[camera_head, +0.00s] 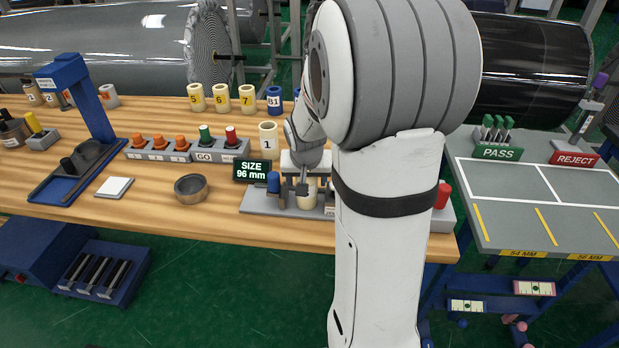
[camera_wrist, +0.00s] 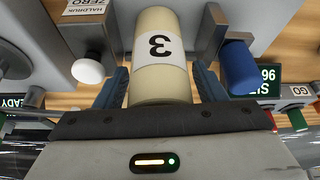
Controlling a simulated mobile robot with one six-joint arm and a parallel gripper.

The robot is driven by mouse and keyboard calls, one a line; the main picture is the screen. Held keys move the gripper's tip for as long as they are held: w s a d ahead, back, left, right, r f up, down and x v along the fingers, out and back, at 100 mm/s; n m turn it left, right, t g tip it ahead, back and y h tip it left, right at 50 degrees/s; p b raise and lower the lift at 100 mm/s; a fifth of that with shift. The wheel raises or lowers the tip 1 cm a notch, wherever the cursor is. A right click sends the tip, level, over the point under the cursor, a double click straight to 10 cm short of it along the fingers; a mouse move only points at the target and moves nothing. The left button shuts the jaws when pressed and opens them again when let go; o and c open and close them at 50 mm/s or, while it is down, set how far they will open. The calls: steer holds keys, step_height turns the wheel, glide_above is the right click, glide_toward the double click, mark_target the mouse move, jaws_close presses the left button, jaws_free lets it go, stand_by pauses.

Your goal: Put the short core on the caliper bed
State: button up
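Whether the core rests on the bed is hard to tell. My arm hides the bed's right part. A blue knob (camera_wrist: 240,68) is beside the core.
A size display (camera_head: 252,171) reads 96 mm. A cream core marked 1 (camera_head: 268,137) stands behind the bed, with several numbered cores (camera_head: 220,97) further back. A round bowl (camera_head: 191,188) is to the left. A pass/reject table (camera_head: 500,222) stands at right.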

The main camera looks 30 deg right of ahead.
steer(key=shift+o, duration=0.5)
steer(key=shift+r, duration=0.1)
steer(key=shift+r, duration=0.25)
steer(key=v, duration=1.1)
steer(key=s+a+f+n+y, duration=0.1)
steer(key=s+a+n, duration=0.1)
steer(key=s+a, duration=0.4)
steer(key=s+a+f+n+g+y, duration=0.1)
steer(key=s+a+n, duration=0.2)
steer(key=s+a, duration=0.3)
steer(key=s, duration=0.4)
steer(key=shift+f, duration=0.35)
steer(key=shift+s, duration=0.1)
